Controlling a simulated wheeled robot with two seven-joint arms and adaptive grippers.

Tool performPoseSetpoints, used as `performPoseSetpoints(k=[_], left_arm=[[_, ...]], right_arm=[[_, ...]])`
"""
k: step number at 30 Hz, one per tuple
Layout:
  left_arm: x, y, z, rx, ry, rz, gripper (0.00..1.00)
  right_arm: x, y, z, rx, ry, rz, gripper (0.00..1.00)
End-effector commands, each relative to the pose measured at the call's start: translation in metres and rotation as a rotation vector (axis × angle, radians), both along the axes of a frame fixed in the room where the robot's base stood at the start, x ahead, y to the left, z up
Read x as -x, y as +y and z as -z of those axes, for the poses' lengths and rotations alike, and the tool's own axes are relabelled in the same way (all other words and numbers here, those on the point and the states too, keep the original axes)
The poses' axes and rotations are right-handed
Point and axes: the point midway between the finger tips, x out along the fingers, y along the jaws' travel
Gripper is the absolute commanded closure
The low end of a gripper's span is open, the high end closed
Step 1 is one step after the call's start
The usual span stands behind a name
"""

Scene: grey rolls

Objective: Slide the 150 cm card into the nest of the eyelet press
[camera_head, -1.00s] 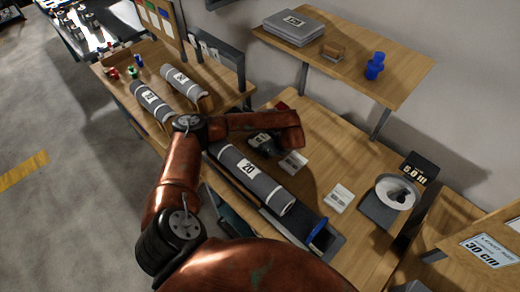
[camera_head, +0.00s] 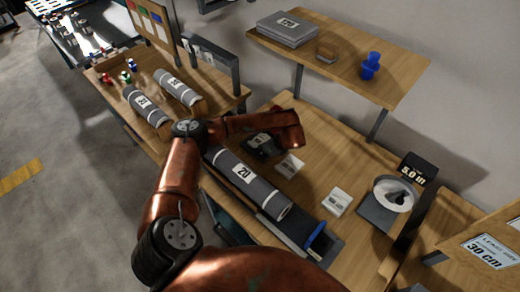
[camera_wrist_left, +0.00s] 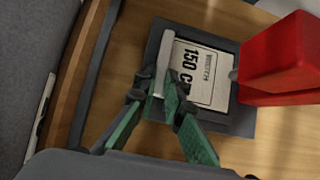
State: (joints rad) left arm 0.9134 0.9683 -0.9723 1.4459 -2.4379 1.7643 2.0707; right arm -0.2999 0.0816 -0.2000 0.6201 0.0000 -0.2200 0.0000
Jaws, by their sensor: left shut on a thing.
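The white card (camera_wrist_left: 196,75), printed "150 C…", lies at the dark square nest (camera_wrist_left: 240,122) in the left wrist view. My left gripper (camera_wrist_left: 160,86) has its green-padded fingers closed at the card's left edge. The card is over the nest, with a dark border around much of it; I cannot tell whether it is fully seated. A red block (camera_wrist_left: 285,58), likely part of the eyelet press, stands at the card's right side. In the head view my left arm reaches over the bench and hides most of the press and card. My right gripper is not in view.
A grey roll labelled 20 (camera_head: 243,178) lies along the bench's front. Two small white labels (camera_head: 290,166) (camera_head: 337,201) are to its right, then a scale dish (camera_head: 392,193). A shelf (camera_head: 345,70) overhangs the back. More rolls (camera_head: 147,105) lie at left.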

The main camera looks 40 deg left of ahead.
Motion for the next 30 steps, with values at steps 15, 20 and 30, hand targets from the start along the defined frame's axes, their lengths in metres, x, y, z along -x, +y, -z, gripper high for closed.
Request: performPoseSetpoints(k=[15, 20, 30], left_arm=[[0.0, 0.0, 0.0, 0.0, -0.001, -0.001, 0.7], [0.0, 0.0, 0.0, 0.0, -0.001, -0.001, 0.7], [0.001, -0.022, -0.029, 0.0, -0.004, 0.003, 0.7]], right_arm=[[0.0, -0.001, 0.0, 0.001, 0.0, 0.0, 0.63], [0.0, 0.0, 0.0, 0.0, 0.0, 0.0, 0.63], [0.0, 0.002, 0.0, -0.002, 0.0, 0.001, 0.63]])
